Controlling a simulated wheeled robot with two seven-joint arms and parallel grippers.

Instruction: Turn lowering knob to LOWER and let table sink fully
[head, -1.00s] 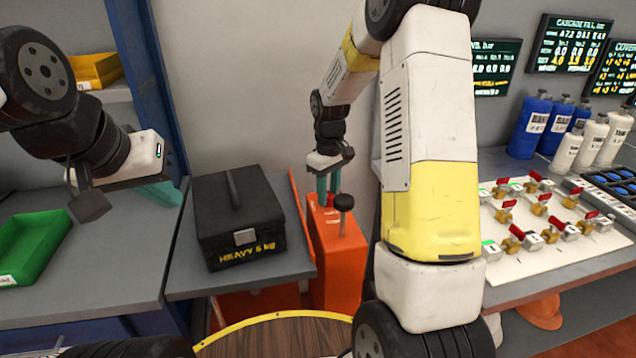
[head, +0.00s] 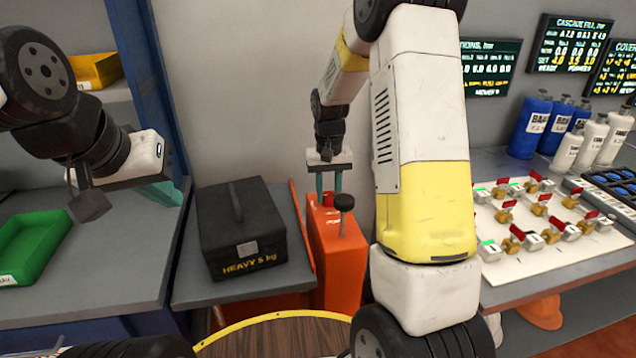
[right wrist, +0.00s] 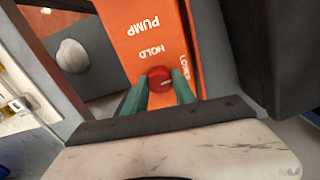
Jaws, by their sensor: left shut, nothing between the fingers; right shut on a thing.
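The lowering knob (right wrist: 160,78) is red and round and sits on the orange pump unit (head: 338,260). In the right wrist view the words PUMP, HOLD and a partly hidden LOWER are printed beside it. Which word the knob points to is not clear. My right gripper (head: 329,184) is shut on the knob, one teal finger on each side. The lift table (head: 205,292) has a grey top and bears a black case (head: 242,232) marked HEAVY 5 kg. My left gripper (head: 168,193) is shut and empty above the left bench, its fingertips partly hidden.
A black-topped lever (head: 344,202) stands on the pump unit near my right fingers. A green bin (head: 35,245) lies on the left bench. A valve panel (head: 545,225) and several bottles are on the right bench. My right arm covers part of the middle.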

